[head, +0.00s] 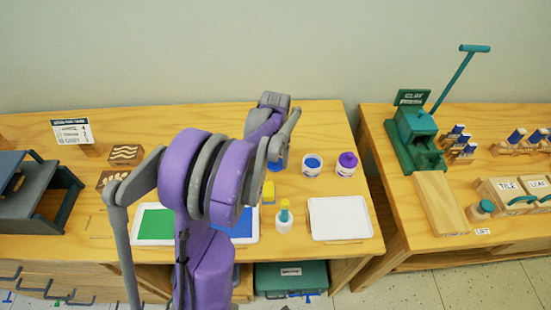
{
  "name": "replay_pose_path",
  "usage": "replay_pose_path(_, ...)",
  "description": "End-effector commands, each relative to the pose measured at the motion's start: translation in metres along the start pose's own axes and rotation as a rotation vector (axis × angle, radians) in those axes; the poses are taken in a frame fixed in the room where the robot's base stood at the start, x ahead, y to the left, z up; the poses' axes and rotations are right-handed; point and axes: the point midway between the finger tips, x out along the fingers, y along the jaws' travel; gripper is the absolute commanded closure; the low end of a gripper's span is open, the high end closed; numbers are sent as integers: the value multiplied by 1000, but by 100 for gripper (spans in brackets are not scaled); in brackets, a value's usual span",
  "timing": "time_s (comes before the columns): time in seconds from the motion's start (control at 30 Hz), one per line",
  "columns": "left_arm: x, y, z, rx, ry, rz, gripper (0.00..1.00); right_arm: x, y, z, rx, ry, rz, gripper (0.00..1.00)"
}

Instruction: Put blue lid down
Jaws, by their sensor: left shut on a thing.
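My left gripper (278,155) points down over the back right part of the left table. It is shut on the blue lid (275,167), which shows only as a small blue patch under the gripper. I cannot tell whether the lid touches the tabletop. A white jar with a blue round top face (312,162) stands just to the right of the gripper, apart from it. A white jar with a purple lid (347,164) stands further right. My right gripper is not in view.
A yellow block (268,192) and a small bottle with a yellow and teal top (284,216) stand in front of the gripper. A white tray (340,219) lies at front right. A green sheet (156,226) lies at left. A gap separates the second table (400,235).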

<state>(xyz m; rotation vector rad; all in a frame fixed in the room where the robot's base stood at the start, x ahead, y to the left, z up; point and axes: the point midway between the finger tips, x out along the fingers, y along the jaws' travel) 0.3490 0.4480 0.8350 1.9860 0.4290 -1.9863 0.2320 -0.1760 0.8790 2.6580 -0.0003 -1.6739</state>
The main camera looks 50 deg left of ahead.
Motion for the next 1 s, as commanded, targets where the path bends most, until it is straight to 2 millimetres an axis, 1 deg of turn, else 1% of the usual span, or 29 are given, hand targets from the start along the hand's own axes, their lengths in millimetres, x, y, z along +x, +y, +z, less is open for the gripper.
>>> replay_pose_path(0.17, 0, 0, 0, 0, 0, 0, 80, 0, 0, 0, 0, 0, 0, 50)
replay_pose_path(0.3, 4, 0, 0, 0, 0, 0, 80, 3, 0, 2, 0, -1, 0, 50)
replay_pose_path(0.33, 3, 0, 0, 0, 0, 0, 24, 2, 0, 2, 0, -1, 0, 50)
replay_pose_path(0.47, 2, 0, 0, 0, 0, 0, 0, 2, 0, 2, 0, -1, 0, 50)
replay_pose_path(0.67, 2, 0, 0, 0, 0, 0, 0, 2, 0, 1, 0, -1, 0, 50)
replay_pose_path(0.77, -1, 0, 0, 0, 0, 0, 0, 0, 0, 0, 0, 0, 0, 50)
replay_pose_path(0.87, -11, 0, 0, 0, 0, 0, 0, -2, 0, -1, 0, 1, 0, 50)
replay_pose_path(0.97, -29, 0, 0, 0, 0, 0, 0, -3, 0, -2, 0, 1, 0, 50)
replay_pose_path(1.0, -38, 0, 0, 0, 0, 0, 0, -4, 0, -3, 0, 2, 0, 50)
